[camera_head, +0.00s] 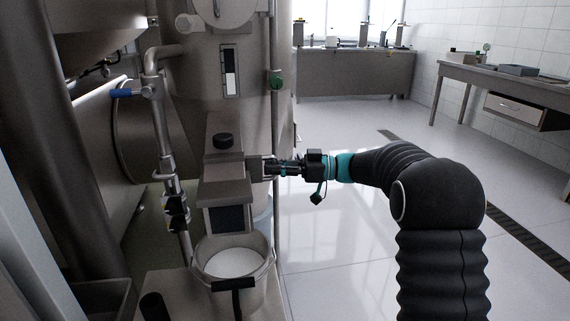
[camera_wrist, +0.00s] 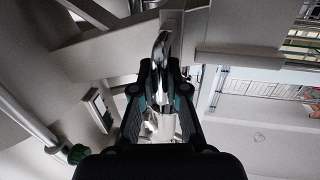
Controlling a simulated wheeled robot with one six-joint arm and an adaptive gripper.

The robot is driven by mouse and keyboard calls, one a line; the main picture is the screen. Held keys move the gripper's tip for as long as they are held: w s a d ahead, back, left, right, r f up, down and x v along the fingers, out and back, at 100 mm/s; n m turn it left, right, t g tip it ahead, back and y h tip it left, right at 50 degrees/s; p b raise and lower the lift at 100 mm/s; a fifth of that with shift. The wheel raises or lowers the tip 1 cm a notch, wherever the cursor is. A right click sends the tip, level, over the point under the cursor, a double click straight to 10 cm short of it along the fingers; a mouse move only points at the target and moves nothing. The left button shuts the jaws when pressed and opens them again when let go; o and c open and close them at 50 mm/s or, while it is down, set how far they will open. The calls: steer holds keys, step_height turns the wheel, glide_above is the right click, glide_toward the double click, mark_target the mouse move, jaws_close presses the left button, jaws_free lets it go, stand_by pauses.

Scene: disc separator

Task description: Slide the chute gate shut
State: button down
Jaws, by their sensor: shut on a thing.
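The steel chute (camera_head: 222,170) slopes down the front of the tank, with a dark round knob (camera_head: 223,141) on its upper part. The chute gate (camera_head: 256,168) shows as a short metal piece at the chute's right side. My gripper (camera_head: 272,168) reaches it from the right. In the wrist view my gripper (camera_wrist: 161,95) has its fingers closed around a shiny metal handle (camera_wrist: 161,48) of the gate. How far the gate plate reaches inside the chute is hidden.
A bucket (camera_head: 260,277) with white contents stands under the chute mouth. A thin upright pipe (camera_head: 276,215) stands close to my gripper.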

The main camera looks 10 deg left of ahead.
steer(key=shift+a, duration=0.2)
steer(key=c, duration=1.2)
jaws_free()
steer(key=shift+s+a, duration=0.1)
steer(key=shift+a, duration=0.05)
steer(key=d, duration=0.8)
steer(key=w+d, duration=0.1)
steer(key=d, duration=0.3)
steer(key=shift+d, duration=0.1)
steer(key=shift+w, duration=0.1)
